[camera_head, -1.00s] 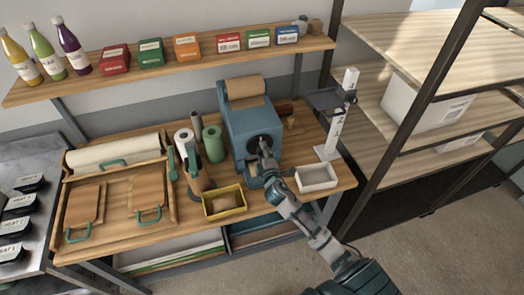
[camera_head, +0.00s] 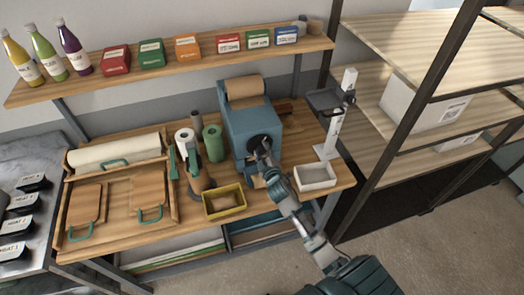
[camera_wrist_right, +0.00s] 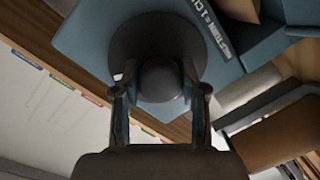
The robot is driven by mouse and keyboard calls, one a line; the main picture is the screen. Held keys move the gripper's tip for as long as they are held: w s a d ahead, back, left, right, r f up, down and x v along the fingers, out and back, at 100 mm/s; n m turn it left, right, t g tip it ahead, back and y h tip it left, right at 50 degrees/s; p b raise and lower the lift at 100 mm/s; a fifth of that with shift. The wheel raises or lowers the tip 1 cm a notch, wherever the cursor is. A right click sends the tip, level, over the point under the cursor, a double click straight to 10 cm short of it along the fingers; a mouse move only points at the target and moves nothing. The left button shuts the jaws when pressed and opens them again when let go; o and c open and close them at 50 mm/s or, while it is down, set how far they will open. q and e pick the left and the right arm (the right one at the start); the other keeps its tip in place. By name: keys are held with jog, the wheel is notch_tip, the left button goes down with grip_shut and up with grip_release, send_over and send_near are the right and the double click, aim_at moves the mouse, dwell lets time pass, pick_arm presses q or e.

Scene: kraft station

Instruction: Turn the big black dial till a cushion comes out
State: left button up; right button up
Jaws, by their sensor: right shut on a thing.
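The big black dial (camera_head: 258,141) is on the front of the blue machine (camera_head: 240,124) on the wooden bench. In the right wrist view, the round dial (camera_wrist_right: 137,45) has a knob (camera_wrist_right: 161,82) in its middle. My right gripper (camera_wrist_right: 158,78) has its two fingers on either side of this knob, shut on it. In the head view, my right gripper (camera_head: 265,151) reaches up from the lower right and covers part of the dial. Something brown shows low at the machine's front; I cannot tell whether it is a cushion. My left gripper is not in view.
A yellow tray (camera_head: 241,203) and a white tray (camera_head: 330,183) stand at the bench's front, on either side of my right arm. A green roll (camera_head: 213,145) stands left of the machine. A white stand (camera_head: 329,137) is to its right.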

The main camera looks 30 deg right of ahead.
jog(key=shift+s+f, duration=0.1)
jog(key=shift+f, duration=0.35)
jog(key=o, duration=1.1)
jog(key=shift+c, duration=0.2)
jog(key=shift+o, duration=0.5)
jog(key=shift+r, duration=0.2)
jog(key=v, duration=1.1)
jog(key=shift+s, duration=0.4)
